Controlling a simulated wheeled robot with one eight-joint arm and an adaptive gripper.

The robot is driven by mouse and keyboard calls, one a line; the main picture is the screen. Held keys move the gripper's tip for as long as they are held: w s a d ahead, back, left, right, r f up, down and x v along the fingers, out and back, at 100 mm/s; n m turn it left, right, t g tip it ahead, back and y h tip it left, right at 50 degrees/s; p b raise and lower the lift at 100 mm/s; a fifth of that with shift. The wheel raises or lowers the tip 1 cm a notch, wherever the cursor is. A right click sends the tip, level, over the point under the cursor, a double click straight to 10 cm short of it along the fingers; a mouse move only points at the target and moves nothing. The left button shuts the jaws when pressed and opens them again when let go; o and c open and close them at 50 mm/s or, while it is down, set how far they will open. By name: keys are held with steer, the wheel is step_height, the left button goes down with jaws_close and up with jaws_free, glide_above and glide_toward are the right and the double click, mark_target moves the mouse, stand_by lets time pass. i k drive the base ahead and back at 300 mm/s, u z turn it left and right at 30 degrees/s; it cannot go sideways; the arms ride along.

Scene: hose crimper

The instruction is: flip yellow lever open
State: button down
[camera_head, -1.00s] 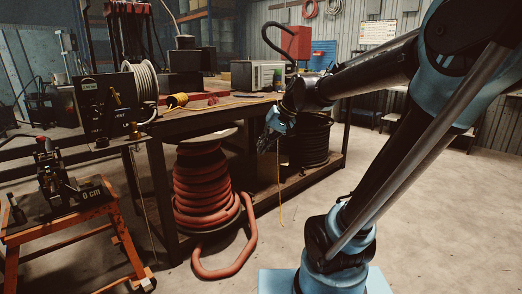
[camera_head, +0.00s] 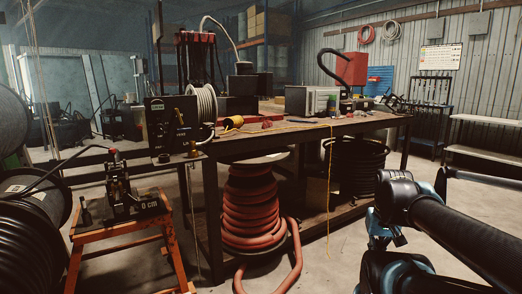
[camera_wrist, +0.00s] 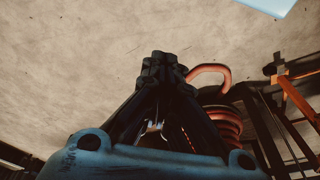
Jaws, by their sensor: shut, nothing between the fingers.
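I cannot make out a yellow lever for certain. A black machine panel (camera_head: 170,126) with a dial stands at the left end of the workbench. A small yellowish part (camera_head: 193,149) low at its right side is too small to identify. A yellow connector (camera_head: 233,122) with a thin yellow cable lies on the bench to the right of the panel. My gripper (camera_wrist: 163,68) is shut and empty in the wrist view, pointing over the bare floor. In the head view my arm is at the lower right, well away from the panel.
The workbench (camera_head: 310,136) has red hose (camera_head: 252,208) coiled below it. An orange stand (camera_head: 117,226) holds a small black press (camera_head: 121,190) at left. A black hose reel (camera_head: 30,225) is at the far left. Concrete floor lies open at right.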

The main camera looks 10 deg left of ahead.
mark_target(175, 109)
steer(key=k, duration=0.65)
steer(key=u, duration=0.6)
steer(key=i, duration=1.05)
steer(key=u, duration=0.3)
